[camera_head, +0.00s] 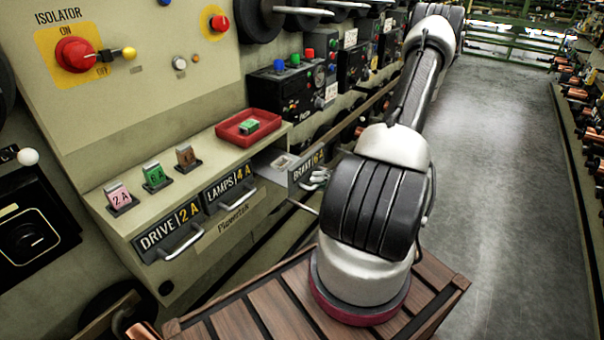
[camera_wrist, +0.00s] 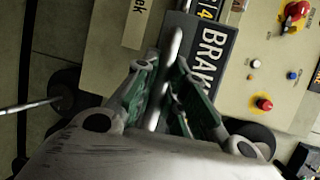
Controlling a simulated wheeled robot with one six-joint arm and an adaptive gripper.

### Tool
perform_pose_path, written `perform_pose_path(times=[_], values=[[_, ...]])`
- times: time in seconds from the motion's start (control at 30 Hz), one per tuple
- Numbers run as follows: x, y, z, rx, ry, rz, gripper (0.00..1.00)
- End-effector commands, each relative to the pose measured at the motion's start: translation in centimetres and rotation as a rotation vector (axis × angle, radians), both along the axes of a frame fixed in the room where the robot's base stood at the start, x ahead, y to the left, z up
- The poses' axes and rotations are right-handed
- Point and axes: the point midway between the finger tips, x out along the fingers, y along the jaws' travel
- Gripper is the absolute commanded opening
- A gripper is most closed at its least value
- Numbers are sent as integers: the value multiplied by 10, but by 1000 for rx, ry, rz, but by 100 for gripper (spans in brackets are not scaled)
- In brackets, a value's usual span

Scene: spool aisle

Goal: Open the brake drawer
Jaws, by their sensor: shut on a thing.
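The brake drawer (camera_head: 304,168) is at the right end of the drawer row in the head view. It stands pulled out from the cabinet, with its open inside showing behind the front. Its black BRAKE label (camera_wrist: 212,55) shows in the wrist view, on its side. My gripper (camera_wrist: 162,85) is shut on the drawer's metal bar handle (camera_wrist: 172,48), one finger on each side of the bar. In the head view my gripper (camera_head: 317,179) is at the drawer front, partly hidden behind my arm.
The DRIVE drawer (camera_head: 171,231) and LAMPS drawer (camera_head: 230,188) are shut. Pink (camera_head: 117,196), green (camera_head: 154,175) and brown (camera_head: 186,157) fuse pieces stand on the ledge. A red tray (camera_head: 240,137) holds a green piece. The aisle floor (camera_head: 505,190) at right is clear.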

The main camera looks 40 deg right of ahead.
Motion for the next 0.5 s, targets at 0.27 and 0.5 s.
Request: perform_pose_path(times=[0.27,0.5], values=[[-36,-14,-1,-2,1,-1,0],[-42,-15,-1,-2,1,1,0]])
